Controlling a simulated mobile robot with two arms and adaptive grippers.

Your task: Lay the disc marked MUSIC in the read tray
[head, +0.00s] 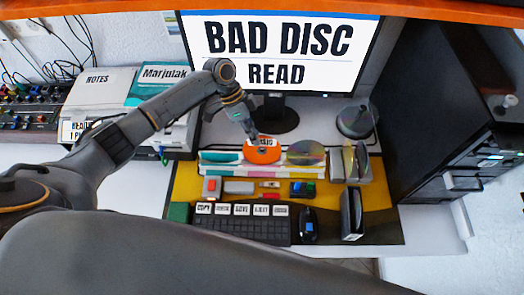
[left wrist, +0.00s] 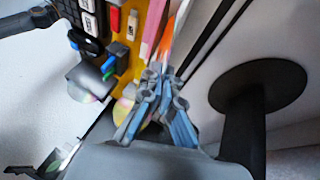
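An orange disc (head: 262,155) with a small white label stands upright in the rack behind the keyboard; the label is too small to read surely. My left gripper (head: 251,134) is at its top edge, fingers pointing down. In the left wrist view the fingers (left wrist: 158,75) are close together beside the orange edge (left wrist: 168,30); whether they pinch it is hidden. A clear, shiny disc (head: 305,153) stands to the right of the orange one. I cannot make out a read tray for certain. My right gripper is not in view.
A monitor (head: 282,50) reading "BAD DISC READ" stands behind the rack on a round foot. In front are a keyboard (head: 243,230), a mouse (head: 308,225) and small blocks. Boxes (head: 98,92) stand left; a dark cabinet (head: 445,110) stands right. More discs (head: 352,160) stand right.

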